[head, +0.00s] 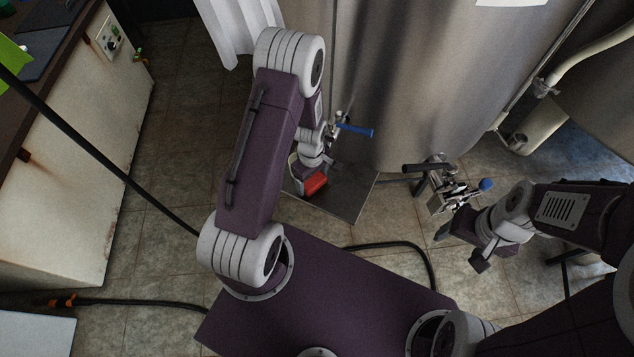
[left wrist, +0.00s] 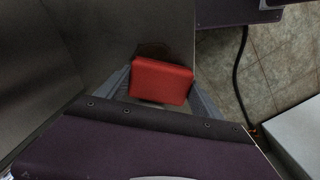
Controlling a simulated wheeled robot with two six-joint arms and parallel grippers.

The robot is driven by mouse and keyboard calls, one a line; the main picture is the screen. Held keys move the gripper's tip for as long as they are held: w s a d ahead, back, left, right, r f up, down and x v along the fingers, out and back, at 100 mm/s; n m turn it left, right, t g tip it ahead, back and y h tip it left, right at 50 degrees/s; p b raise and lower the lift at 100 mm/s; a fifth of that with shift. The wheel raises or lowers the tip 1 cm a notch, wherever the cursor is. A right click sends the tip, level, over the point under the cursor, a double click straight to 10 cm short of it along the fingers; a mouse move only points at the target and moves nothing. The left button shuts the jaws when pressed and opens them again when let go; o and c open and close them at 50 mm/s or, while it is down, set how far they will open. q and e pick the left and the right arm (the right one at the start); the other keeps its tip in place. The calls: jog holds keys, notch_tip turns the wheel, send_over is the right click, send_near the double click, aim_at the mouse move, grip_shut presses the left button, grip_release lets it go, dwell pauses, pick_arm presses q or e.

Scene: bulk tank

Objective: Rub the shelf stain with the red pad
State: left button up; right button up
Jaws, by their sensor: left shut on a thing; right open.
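The red pad (head: 315,183) is held by my left gripper (head: 308,176) low over the grey metal shelf (head: 352,203) beside the tank. In the left wrist view the red pad (left wrist: 162,82) sits between the two grey fingers of my left gripper (left wrist: 162,92). A dark brownish stain (left wrist: 153,48) shows on the shelf (left wrist: 170,18) just beyond the pad's upper edge; the pad may cover part of it. I cannot tell whether the pad touches the shelf. My right gripper (head: 461,246) is open and empty, over the floor at right.
The large steel tank (head: 430,80) rises behind the shelf. A valve with a blue handle (head: 355,130) is close to my left gripper. Another valve fitting (head: 437,185) stands near my right gripper. A black hose (head: 410,250) lies on the tiled floor. A cabinet (head: 85,150) stands at left.

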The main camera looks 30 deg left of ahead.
aim_at(310, 181)
pick_arm(q)
jog(key=shift+a+f, duration=0.15)
jog(key=shift+a, duration=0.1)
jog(key=r+p, duration=0.3)
jog(key=r, duration=0.1)
jog(key=r+p, duration=0.2)
jog(key=shift+s+r+p, duration=0.1)
jog(key=shift+s+p, duration=0.2)
jog(key=shift+p, duration=0.05)
notch_tip(310, 181, up, 3)
jog(key=p, duration=0.2)
jog(key=shift+p, duration=0.4)
